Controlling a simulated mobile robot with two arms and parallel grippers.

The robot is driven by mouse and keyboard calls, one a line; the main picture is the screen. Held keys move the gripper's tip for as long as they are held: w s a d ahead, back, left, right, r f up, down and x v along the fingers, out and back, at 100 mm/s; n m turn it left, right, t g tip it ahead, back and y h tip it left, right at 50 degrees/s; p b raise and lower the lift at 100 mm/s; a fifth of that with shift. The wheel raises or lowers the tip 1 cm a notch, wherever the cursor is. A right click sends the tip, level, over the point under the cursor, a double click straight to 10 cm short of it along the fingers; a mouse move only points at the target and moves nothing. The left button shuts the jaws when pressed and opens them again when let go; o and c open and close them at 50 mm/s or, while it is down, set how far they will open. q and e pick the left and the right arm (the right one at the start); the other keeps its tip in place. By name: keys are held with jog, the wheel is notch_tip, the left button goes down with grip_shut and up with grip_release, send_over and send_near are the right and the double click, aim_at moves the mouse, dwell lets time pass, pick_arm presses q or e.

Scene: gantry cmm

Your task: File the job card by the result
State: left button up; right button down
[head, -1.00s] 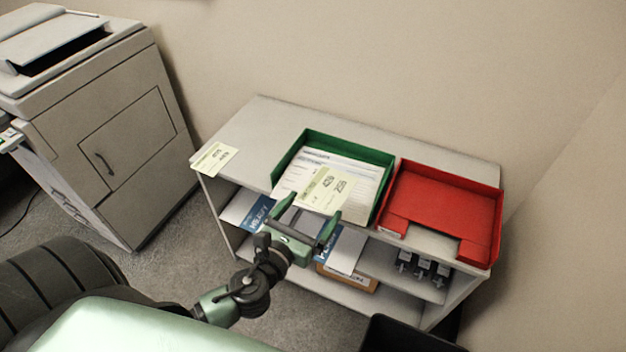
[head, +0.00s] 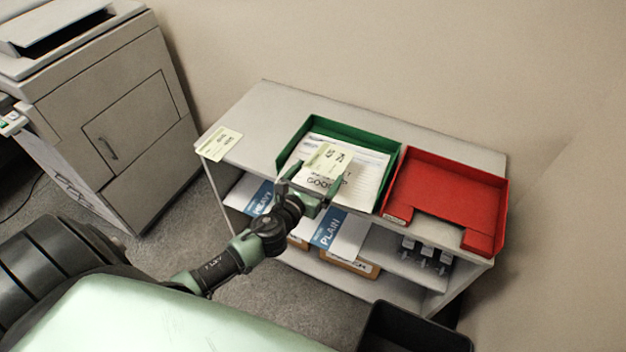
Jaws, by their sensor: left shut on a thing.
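My left gripper (head: 314,180) is at the front of the green tray (head: 390,170), shut on a pale yellow card (head: 329,158) with dark printing. The card is over the white papers (head: 362,168) in the tray; I cannot tell whether it touches them. Another pale yellow card (head: 219,143) lies on the left end of the shelf unit's top. The red tray (head: 450,190) stands to the right of the green one and looks empty. My right gripper is not in view.
The shelf unit (head: 262,112) holds blue-and-white packets marked HEAVY (head: 259,196) and PLAIN (head: 329,233), and a brown box (head: 350,262) below. A dark bin (head: 415,330) stands in front at right. A copier-like machine (head: 110,125) stands at left.

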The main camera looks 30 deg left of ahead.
aim_at(324, 187)
pick_arm(q)
jog(key=w+f+b, duration=0.2)
jog(key=f, duration=0.1)
jog(key=shift+w+a, duration=0.1)
jog(key=shift+w, duration=0.15)
jog(key=shift+w+f+b, duration=0.7)
jog(key=shift+f+b, duration=0.25)
jog(key=shift+b, duration=0.05)
jog(key=shift+w+f+b, duration=0.65)
jog(key=shift+f+b, duration=0.3)
jog(key=shift+b, duration=0.05)
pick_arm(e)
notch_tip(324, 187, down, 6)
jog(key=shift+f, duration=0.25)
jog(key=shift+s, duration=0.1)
pick_arm(q)
jog(key=o, duration=0.7)
jog(key=c, duration=0.3)
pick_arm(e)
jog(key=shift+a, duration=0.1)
pick_arm(q)
jog(key=o, duration=0.5)
jog(key=shift+o, duration=0.2)
jog(key=shift+s, duration=0.1)
